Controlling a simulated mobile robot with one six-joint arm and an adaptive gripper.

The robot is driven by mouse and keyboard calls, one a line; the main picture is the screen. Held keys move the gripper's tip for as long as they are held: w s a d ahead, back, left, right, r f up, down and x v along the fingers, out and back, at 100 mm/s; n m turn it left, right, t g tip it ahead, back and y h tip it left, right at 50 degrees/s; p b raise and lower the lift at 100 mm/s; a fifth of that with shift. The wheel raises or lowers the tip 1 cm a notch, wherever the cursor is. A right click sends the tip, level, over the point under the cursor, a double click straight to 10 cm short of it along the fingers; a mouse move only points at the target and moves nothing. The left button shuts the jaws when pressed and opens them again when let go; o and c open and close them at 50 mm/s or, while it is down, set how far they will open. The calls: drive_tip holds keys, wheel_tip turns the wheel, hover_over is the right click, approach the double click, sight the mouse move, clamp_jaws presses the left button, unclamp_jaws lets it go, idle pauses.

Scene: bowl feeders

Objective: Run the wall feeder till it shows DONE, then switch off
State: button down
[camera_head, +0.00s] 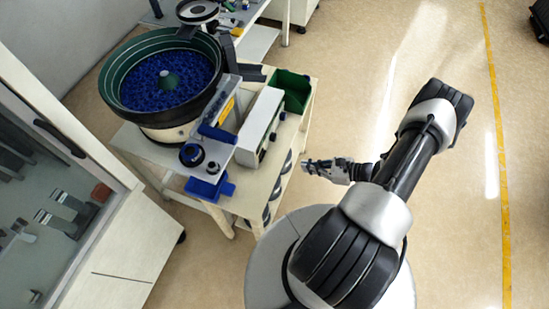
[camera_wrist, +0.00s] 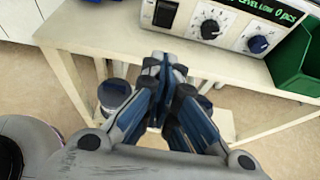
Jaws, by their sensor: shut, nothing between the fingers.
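A bowl feeder with a green bowl (camera_head: 118,85) full of small blue parts stands on a cream cart at the left. A second, smaller feeder (camera_head: 197,10) is at the far end. I cannot tell which is called the wall feeder. Beside the near bowl is a white control box (camera_head: 262,120). In the wrist view, its green display (camera_wrist: 262,8) reads "LEVEL LOW 0 pcs". Below it are a black rocker switch (camera_wrist: 165,13), a black-and-white dial (camera_wrist: 210,27) and a blue knob (camera_wrist: 258,44). My gripper (camera_head: 306,165) is shut and empty, beside the cart's edge.
A green bin (camera_head: 293,90) stands at the end of the control box. A blue tray (camera_head: 210,188) sits at the cart's near corner. A glass-fronted cabinet (camera_head: 110,225) is at the left.

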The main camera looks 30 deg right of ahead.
sight(263, 156)
drive_tip(key=b+x, duration=0.1)
drive_tip(key=x, duration=0.3)
drive_tip(key=r+b+x, duration=0.1)
drive_tip(key=x, duration=0.7)
drive_tip(key=shift+w+a+r+b, duration=0.3)
drive_tip(key=shift+w+r+b, duration=0.05)
drive_tip(key=shift+w+b, duration=0.1)
drive_tip(key=shift+w+a+r, duration=0.25)
drive_tip(key=shift+w+a, duration=0.05)
drive_tip(key=shift+w, duration=0.05)
drive_tip(key=p, duration=0.1)
drive_tip(key=r+g+h+p, duration=0.1)
drive_tip(key=shift+w+a+r+p, duration=0.3)
drive_tip(key=shift+w+p, duration=0.05)
drive_tip(key=shift+w, duration=0.05)
drive_tip(key=shift+f, duration=0.4)
